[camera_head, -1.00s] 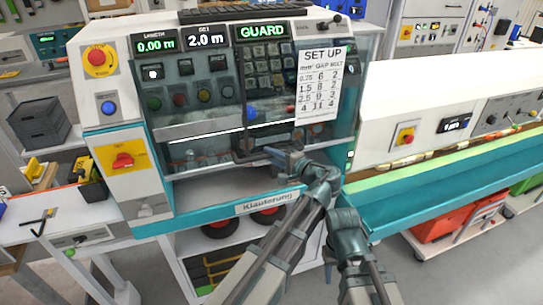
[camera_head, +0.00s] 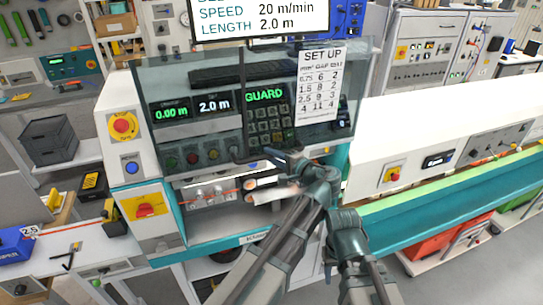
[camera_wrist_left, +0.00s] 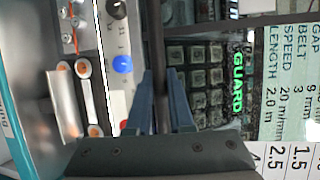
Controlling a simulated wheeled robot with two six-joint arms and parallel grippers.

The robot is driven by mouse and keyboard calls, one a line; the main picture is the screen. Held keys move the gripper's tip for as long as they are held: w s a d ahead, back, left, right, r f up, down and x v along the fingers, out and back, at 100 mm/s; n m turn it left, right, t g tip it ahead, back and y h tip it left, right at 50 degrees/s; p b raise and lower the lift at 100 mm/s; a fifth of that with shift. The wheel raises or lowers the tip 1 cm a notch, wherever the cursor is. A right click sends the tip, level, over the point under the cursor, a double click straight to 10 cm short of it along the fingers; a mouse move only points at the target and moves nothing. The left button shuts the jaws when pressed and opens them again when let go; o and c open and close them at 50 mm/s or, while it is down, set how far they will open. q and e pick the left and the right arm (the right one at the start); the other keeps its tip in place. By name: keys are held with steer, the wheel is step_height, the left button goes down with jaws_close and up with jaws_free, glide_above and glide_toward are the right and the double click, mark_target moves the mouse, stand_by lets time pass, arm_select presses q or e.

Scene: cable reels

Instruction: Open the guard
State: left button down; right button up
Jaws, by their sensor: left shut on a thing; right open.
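The guard (camera_head: 356,72) is a clear panel on the front of the cable machine, with a dark bar handle (camera_wrist_left: 157,45). It stands raised and tilted, with the machine's opening (camera_head: 215,190) and its rollers showing below it. My left gripper (camera_head: 272,156) is at the guard's lower edge; in the left wrist view its two fingers (camera_wrist_left: 160,105) are closed on the handle from both sides. My right gripper (camera_head: 340,190) is open, low and to the right, apart from the guard; its fingers are hard to make out.
A red emergency button (camera_head: 123,126) and a red-yellow switch (camera_head: 146,206) sit on the machine's left side. A long teal-edged bench (camera_head: 430,205) runs right. A screen (camera_head: 262,20) stands above.

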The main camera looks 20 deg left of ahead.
arm_select(q)
steer(key=c, duration=0.8)
jaws_free()
steer(key=shift+s+d, duration=0.1)
arm_select(e)
steer(key=shift+d, duration=0.1)
